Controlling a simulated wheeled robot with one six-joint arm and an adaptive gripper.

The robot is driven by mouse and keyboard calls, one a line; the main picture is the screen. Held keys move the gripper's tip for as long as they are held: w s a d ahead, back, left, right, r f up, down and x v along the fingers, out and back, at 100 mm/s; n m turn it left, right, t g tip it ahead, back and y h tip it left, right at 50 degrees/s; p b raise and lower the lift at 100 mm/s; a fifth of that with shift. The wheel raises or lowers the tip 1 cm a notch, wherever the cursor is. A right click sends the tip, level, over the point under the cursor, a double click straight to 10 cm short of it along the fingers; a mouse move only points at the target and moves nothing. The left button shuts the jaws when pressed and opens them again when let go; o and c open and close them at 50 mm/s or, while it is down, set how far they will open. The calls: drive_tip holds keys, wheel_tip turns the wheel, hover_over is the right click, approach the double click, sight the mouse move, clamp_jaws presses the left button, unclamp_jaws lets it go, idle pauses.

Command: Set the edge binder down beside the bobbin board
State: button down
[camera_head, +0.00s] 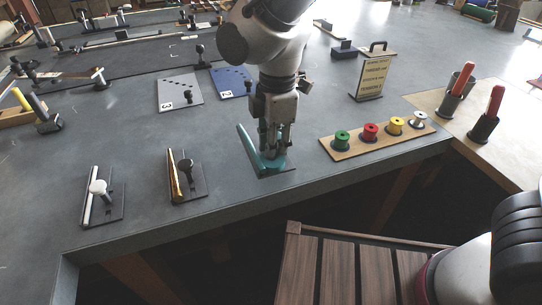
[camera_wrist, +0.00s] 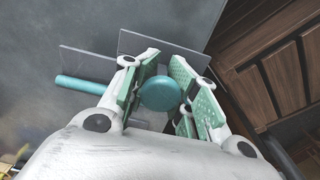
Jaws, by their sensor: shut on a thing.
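The teal edge binder (camera_head: 250,146), a bar and round knob on a dark plate, is under my gripper (camera_head: 271,148) near the table's front edge. In the wrist view, its teal knob (camera_wrist: 160,94) sits between my green finger pads, which are shut on it. Its teal bar (camera_wrist: 82,84) sticks out to the left there. Its plate is at or just above the table; I cannot tell whether it touches. The wooden bobbin board (camera_head: 348,152) lies apart to its right, with green, red, yellow and white bobbins on it.
A white-knobbed tool (camera_head: 99,187) and a brass-barred tool (camera_head: 176,172) stand to the left on plates. Numbered cards (camera_head: 179,88) lie behind. A sign (camera_head: 374,75) stands behind the bobbin board. Red-handled tools (camera_head: 463,77) stand in holders at right. The front edge is close.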

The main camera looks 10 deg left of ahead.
drive_tip(key=shift+f, duration=2.15)
drive_tip(key=shift+f, duration=0.1)
drive_tip(key=c, duration=1.1)
unclamp_jaws()
